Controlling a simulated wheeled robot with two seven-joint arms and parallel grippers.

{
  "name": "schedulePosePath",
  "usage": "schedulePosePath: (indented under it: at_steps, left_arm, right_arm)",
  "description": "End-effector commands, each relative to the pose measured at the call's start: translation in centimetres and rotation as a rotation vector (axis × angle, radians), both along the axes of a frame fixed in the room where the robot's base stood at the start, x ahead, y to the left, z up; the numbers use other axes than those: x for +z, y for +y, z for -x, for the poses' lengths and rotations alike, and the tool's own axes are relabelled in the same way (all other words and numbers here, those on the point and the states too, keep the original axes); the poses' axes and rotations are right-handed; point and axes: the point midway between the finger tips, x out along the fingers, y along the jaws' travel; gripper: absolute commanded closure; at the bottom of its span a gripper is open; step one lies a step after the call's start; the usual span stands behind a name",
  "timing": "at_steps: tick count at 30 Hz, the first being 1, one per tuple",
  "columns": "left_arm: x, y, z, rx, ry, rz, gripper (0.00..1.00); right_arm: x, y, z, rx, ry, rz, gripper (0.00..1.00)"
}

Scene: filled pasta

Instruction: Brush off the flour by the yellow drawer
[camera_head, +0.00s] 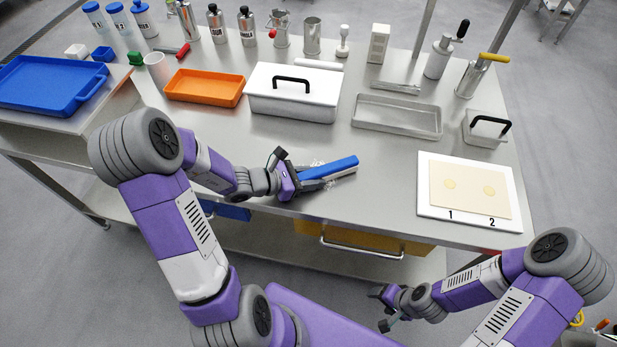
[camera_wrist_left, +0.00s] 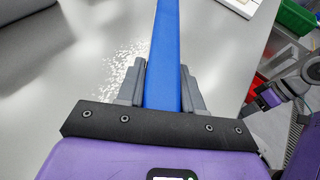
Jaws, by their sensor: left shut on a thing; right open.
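My left gripper (camera_head: 299,178) is shut on a blue brush (camera_head: 335,168) above the steel table. In the left wrist view the blue handle (camera_wrist_left: 168,50) runs between the two fingers (camera_wrist_left: 166,88) and away from me. White flour (camera_wrist_left: 118,78) lies scattered on the table, to the left of the handle in that view. In the head view a little flour (camera_head: 316,163) shows beside the brush; the rest is hidden. The yellow drawer (camera_head: 360,238) sits under the table's front edge, shut or nearly so. My right gripper (camera_head: 381,308) is open and empty, off the table's front.
A white board (camera_head: 425,207) with a dough sheet lies to the right. A lidded white box (camera_head: 262,102), an orange tray (camera_head: 205,82) and a metal tray (camera_head: 398,100) stand behind. A blue drawer (camera_head: 232,212) is left of the yellow one. The table between brush and board is clear.

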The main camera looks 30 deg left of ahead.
Motion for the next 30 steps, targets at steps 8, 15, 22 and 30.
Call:
schedulePosePath:
  at_steps: [8, 15, 22, 30]
  left_arm:
    - [0.2, 0.8, -1.0, 0.005, -0.002, -0.001, 0.95]
    - [0.1, 2.9, -0.5, 0.006, -0.004, 0.0, 0.95]
    - [0.0, 4.0, -0.2, 0.003, -0.004, 0.0, 0.95]
    - [-0.2, 5.8, 0.3, 0.008, -0.001, -0.002, 0.95]
  right_arm:
    - [0.4, 0.0, 0.0, 0.0, 0.0, 0.0, 0.34]
    - [1.1, 0.0, 0.0, 0.0, 0.0, 0.0, 0.34]
    - [1.3, 0.0, 0.0, 0.0, 0.0, 0.0, 0.34]
    - [1.9, 0.0, 0.0, 0.0, 0.0, 0.0, 0.34]
